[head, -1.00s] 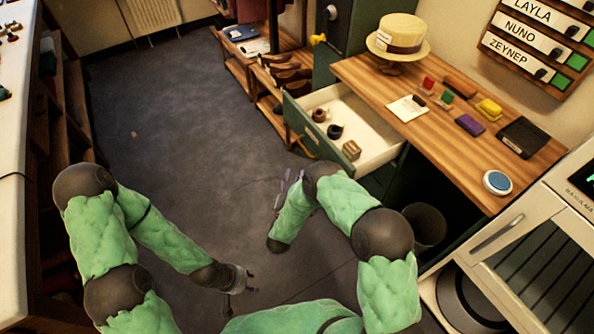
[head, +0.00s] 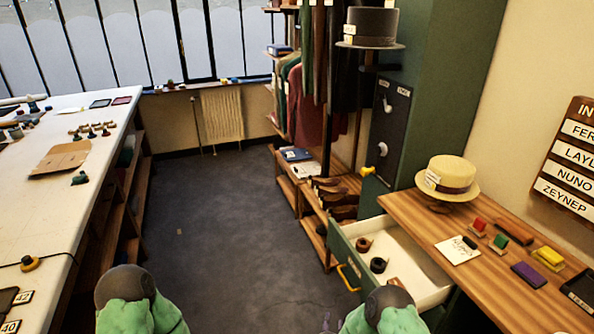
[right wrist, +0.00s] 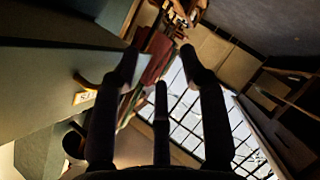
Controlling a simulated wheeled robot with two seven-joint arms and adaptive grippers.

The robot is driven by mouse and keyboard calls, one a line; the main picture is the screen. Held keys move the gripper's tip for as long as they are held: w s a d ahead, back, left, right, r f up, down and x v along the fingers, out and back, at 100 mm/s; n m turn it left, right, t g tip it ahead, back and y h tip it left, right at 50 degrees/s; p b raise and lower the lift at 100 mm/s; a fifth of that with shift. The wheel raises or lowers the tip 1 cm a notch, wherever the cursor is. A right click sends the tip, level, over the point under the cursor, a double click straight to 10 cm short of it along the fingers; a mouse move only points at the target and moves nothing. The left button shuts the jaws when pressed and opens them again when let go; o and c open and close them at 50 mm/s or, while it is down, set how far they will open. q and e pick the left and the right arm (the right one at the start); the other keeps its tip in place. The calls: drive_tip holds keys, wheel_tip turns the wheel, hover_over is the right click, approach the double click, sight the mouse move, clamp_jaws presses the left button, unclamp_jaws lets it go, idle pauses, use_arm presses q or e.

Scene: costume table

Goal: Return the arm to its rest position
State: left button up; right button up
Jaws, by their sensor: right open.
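My right arm's green padded sleeve (head: 385,318) shows at the bottom edge of the head view, and only a sliver of my right gripper (head: 326,322) shows beside it. In the right wrist view my right gripper (right wrist: 160,65) has its dark fingers spread apart, with nothing between them. My left arm's green sleeve (head: 140,312) is at the bottom left of the head view. My left gripper is out of the picture.
An open drawer (head: 405,262) with several small items juts out from the green cabinet, close to my right arm. A wooden counter (head: 470,268) holds a straw hat (head: 448,176). A white table (head: 60,190) runs along the left. The grey floor (head: 215,220) between is clear.

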drive_tip(key=s+a+f+m+g+y, duration=0.1)
drive_tip(key=s+m+g+y, duration=0.2)
drive_tip(key=s, duration=1.1)
drive_tip(key=s+a+f+m+g+y, duration=0.1)
drive_tip(key=s+m+g+y, duration=0.3)
drive_tip(key=s+m+g, duration=0.5)
drive_tip(key=s+g+p, duration=0.1)
drive_tip(key=s, duration=0.4)
drive_tip(key=shift+s+f+m, duration=0.3)
drive_tip(key=shift+f, duration=0.05)
